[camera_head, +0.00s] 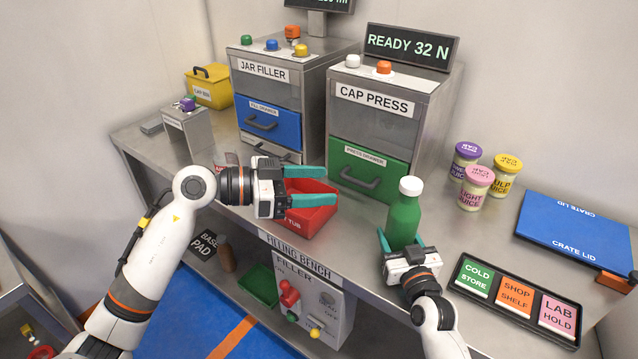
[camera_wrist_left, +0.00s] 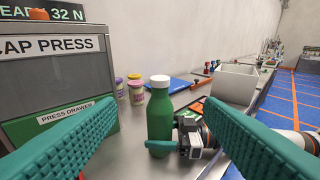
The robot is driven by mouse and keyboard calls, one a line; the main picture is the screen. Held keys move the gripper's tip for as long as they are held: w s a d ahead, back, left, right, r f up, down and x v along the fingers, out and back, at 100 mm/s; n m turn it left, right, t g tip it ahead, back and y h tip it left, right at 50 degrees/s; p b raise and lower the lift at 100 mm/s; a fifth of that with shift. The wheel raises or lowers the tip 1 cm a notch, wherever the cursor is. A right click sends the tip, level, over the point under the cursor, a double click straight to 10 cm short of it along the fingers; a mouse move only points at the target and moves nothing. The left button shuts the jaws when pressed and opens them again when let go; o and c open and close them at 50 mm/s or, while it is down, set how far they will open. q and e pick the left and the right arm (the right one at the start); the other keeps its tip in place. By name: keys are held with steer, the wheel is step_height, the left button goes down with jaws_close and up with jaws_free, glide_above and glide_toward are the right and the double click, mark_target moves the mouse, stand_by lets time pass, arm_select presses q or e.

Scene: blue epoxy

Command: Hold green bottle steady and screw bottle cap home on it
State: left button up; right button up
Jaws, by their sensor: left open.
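The green bottle (camera_head: 404,218) stands upright on the bench, right of the cap press. A white bottle cap (camera_head: 411,187) sits on its mouth; whether it is fully screwed down I cannot tell. My right gripper (camera_head: 401,242) has its fingers around the lower part of the bottle and looks shut on it. My left gripper (camera_head: 331,186) is open and empty, left of the bottle at about cap height. In the left wrist view the bottle (camera_wrist_left: 160,115) and cap (camera_wrist_left: 160,81) show between the open left fingers (camera_wrist_left: 160,118), some way ahead.
A red tub (camera_head: 312,222) lies under my left gripper. The cap press (camera_head: 376,120) with its green drawer stands behind. Several juice jars (camera_head: 478,187), a blue crate lid (camera_head: 575,232) and a labelled tray (camera_head: 515,308) are to the right.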

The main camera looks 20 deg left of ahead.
arm_select(q)
steer(key=shift+c, duration=0.8)
steer(key=w+d+f+m+g+y, duration=0.15)
steer(key=d+m+g+y, duration=0.55)
steer(key=d+m, duration=1.85)
steer(key=m+g+y, duration=0.1)
steer(key=m+y, duration=0.6)
steer(key=m, duration=1.2)
glide_toward(412, 182)
steer(key=shift+f, duration=4.35)
